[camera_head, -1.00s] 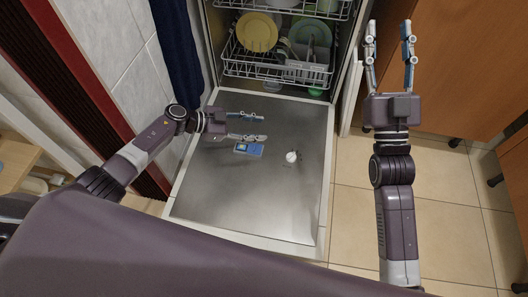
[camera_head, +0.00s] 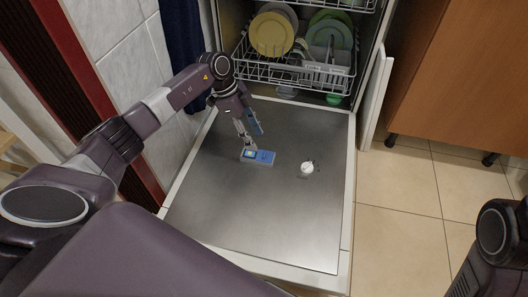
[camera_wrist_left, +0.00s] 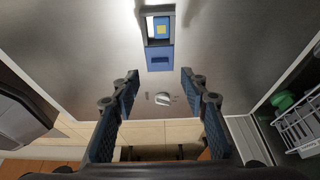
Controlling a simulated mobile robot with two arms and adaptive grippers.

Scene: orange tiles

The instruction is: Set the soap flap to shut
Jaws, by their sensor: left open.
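The soap dispenser sits on the inner face of the lowered dishwasher door (camera_head: 230,205). Its blue soap flap (camera_head: 265,158) lies open beside the compartment (camera_head: 249,154), where something yellow shows. In the left wrist view the flap (camera_wrist_left: 160,59) is just below the grey-framed compartment (camera_wrist_left: 158,28), which holds a blue piece with a yellow square. My left gripper (camera_head: 251,130) is open and empty, pointing down just above the dispenser. In the left wrist view its fingertips (camera_wrist_left: 160,77) are spread either side of the flap, apart from it. My right gripper is out of view; only its arm shows.
A white knob (camera_head: 307,168) is on the door right of the dispenser. The lower rack (camera_head: 300,72) holds several plates inside the dishwasher. A blue towel (camera_head: 182,45) hangs at left, and a wooden cabinet (camera_head: 460,70) stands at right. The front door area is clear.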

